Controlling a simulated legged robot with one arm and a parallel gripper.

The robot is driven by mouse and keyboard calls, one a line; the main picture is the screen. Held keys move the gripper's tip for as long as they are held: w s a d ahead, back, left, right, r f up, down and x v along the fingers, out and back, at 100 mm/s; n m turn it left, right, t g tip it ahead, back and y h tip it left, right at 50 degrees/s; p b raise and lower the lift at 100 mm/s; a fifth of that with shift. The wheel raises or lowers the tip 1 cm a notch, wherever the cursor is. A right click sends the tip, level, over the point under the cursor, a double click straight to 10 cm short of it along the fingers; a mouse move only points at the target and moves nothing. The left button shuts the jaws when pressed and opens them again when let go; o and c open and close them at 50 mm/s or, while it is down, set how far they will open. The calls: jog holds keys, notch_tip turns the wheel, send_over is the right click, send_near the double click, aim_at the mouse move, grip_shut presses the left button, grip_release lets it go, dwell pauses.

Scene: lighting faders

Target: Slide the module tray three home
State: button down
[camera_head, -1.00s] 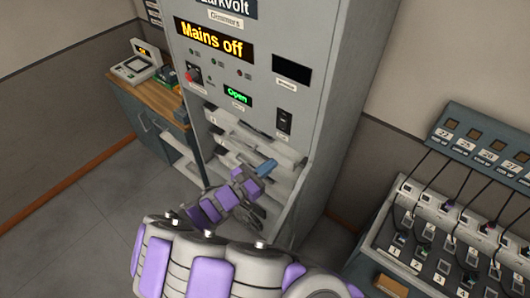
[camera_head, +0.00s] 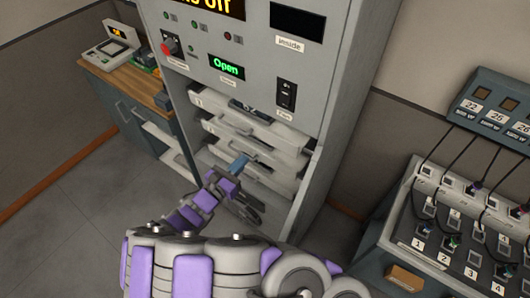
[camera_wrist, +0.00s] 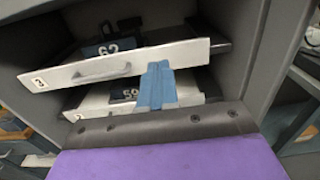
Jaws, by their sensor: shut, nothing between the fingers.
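A pale module tray (camera_wrist: 120,64) labelled 3 spans the upper wrist view, partly pulled out of its bay. It has a grey handle on its front and a block marked 62 behind that front. In the head view the tray front (camera_head: 268,175) shows low in the open cabinet, partly behind my gripper. My gripper (camera_wrist: 158,72) has its blue fingers shut and empty, right of the handle and overlapping the front's lower edge. It also shows in the head view (camera_head: 238,161). Whether the fingers touch the tray is unclear.
Below is another tray (camera_wrist: 103,104) with a block marked 59. Other trays (camera_head: 245,112) sit above it in the grey cabinet (camera_head: 300,65), whose display reads Open. A wooden-topped bench (camera_head: 125,85) stands left, a fader desk (camera_head: 400,235) right. Floor on the left is clear.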

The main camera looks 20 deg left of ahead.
notch_tip(320, 180, down, 5)
jog(key=a+b, duration=0.2)
jog(key=b, duration=0.5)
send_near(271, 139)
jog(key=w+f, duration=0.1)
jog(key=w, duration=0.2)
jog(key=w+d, duration=0.1)
jog(key=w, duration=0.2)
jog(key=shift+d+r+b, duration=0.2)
jog(key=shift+d+b, duration=0.15)
jog(key=shift+d, duration=0.05)
jog(key=shift+w+d+r, duration=0.1)
jog(key=shift+w+d, duration=0.2)
jog(key=shift+d, duration=0.05)
jog(key=shift+a, duration=0.8)
jog(key=shift+w+d, duration=0.45)
jog(key=shift+w, duration=0.2)
jog(key=shift+w+d, duration=0.45)
jog(key=shift+w, duration=0.2)
jog(key=shift+w+d+r, duration=0.1)
jog(key=shift+r, duration=0.05)
